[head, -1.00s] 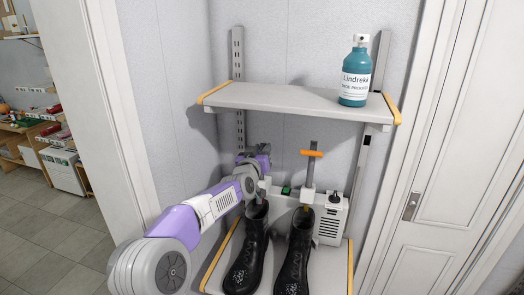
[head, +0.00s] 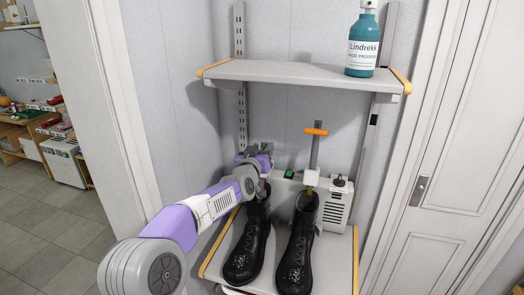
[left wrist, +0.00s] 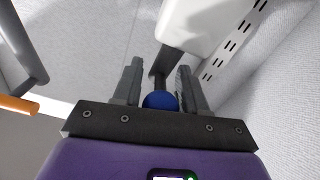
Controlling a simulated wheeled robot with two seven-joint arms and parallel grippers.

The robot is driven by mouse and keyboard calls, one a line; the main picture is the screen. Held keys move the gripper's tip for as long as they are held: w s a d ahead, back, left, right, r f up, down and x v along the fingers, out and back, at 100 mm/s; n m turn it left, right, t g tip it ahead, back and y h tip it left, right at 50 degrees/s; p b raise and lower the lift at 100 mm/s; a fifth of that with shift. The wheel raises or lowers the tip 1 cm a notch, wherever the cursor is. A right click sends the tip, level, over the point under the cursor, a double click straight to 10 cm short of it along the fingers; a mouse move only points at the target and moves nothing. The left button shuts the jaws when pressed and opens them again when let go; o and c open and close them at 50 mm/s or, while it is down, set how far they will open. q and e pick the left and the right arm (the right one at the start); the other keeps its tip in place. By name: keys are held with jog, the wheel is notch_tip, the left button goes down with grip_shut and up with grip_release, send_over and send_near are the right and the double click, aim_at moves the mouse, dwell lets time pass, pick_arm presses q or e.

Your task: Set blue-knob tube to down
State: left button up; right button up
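My left gripper (head: 258,158) is at the back left of the lower shelf, by the top of the left boot. In the left wrist view its two fingers (left wrist: 159,82) stand on both sides of the round blue knob (left wrist: 160,101), which fills the gap between them. A dark tube (left wrist: 160,62) runs on from the knob. In the head view my gripper and arm hide the blue-knob tube, so its tilt is hard to tell there. The orange-handled tube (head: 315,150) stands upright to the right. My right gripper is in neither view.
Two black boots, left (head: 250,245) and right (head: 298,245), stand on the lower shelf before the white dryer unit (head: 338,205). The upper shelf (head: 300,75) overhangs my gripper and carries a teal bottle (head: 362,45). A white door (head: 460,150) is at the right.

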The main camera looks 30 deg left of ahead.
pick_arm(q)
jog(key=shift+o, duration=1)
jog(key=shift+s, duration=0.15)
jog(key=v, duration=0.7)
jog(key=shift+s, duration=0.15)
